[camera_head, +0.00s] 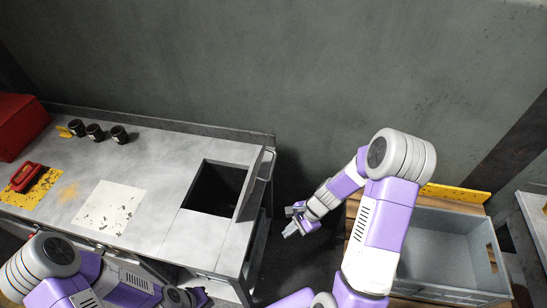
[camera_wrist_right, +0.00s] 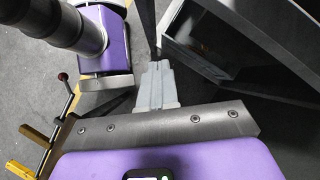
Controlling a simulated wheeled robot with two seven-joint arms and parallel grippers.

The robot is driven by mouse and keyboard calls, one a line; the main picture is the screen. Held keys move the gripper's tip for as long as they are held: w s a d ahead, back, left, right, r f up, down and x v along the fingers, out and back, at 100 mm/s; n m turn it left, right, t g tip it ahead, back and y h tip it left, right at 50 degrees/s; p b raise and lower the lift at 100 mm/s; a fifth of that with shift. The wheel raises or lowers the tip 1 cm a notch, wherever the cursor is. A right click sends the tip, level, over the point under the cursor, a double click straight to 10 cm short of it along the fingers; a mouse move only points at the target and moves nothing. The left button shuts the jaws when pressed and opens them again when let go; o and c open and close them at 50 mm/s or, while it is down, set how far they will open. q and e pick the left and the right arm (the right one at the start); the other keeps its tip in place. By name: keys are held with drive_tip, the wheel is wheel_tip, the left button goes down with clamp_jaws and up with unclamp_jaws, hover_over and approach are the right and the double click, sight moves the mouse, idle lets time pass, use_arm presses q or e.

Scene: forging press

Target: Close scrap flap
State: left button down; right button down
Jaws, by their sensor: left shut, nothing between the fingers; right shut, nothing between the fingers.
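The scrap flap (camera_head: 254,178) stands raised, nearly upright, along the right side of the square dark scrap opening (camera_head: 217,188) in the bench top. A bar handle (camera_head: 267,164) is on its right face. The opening is uncovered. My right gripper (camera_head: 291,228) is shut and empty, right of the flap and apart from it, beyond the bench's right end. Its closed fingers also show in the right wrist view (camera_wrist_right: 157,72).
The workbench (camera_head: 165,165) carries several dark jars, a red-handled tool (camera_head: 26,177) and a pale spotted sheet (camera_head: 108,207). A red box (camera_head: 20,125) stands at far left. A grey crate (camera_head: 448,283) stands right of my right arm. Dark floor lies between bench and crate.

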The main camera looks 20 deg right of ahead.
drive_tip(key=w+d+r+m+t+y+p, duration=0.1)
drive_tip(key=w+d+r+m+t, duration=0.15)
drive_tip(key=r, duration=0.35)
drive_tip(key=w+d+r+m+t+y+p, duration=0.1)
drive_tip(key=w+d+r+m, duration=0.15)
drive_tip(key=r, duration=0.35)
drive_tip(key=m+t+y, duration=0.1)
drive_tip(key=m+t, duration=0.2)
approach(272, 165)
drive_tip(key=s+d+r, duration=0.1)
drive_tip(key=s+r, duration=0.2)
drive_tip(key=s, duration=0.2)
drive_tip(key=x, duration=0.4)
drive_tip(key=r+x, duration=0.1)
drive_tip(key=x, duration=0.3)
drive_tip(key=a+r+x, duration=0.1)
drive_tip(key=x, duration=0.3)
drive_tip(key=shift+w+r+p, duration=0.15)
drive_tip(key=shift+w+p, duration=0.15)
drive_tip(key=shift+w, duration=0.1)
drive_tip(key=shift+a+r, duration=0.1)
